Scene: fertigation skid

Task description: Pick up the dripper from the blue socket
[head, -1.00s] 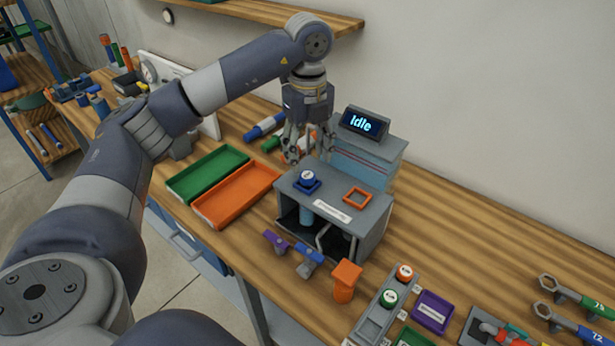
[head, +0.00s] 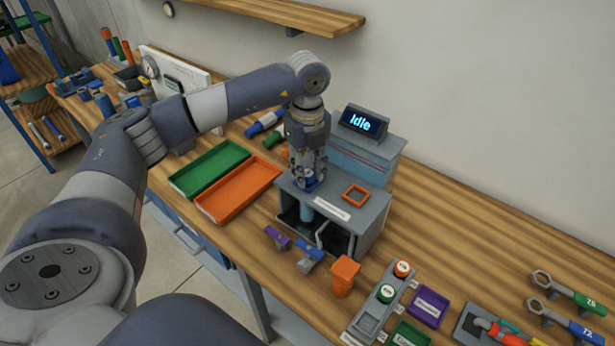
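The dripper (head: 309,176) has a blue body and a white top. It sits in the blue socket (head: 315,188) on top of the grey stand, partly hidden by my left gripper. My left gripper (head: 308,181) points straight down over the dripper, its fingers on either side of it. The fingers look spread, though contact with the dripper is hard to make out. My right gripper is not in view.
An empty orange square socket (head: 356,194) is beside the blue one. A display (head: 361,122) reading "Idle" stands behind. Green (head: 208,167) and orange (head: 237,191) trays lie left. A grey rack (head: 376,311) holds red and green capped drippers.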

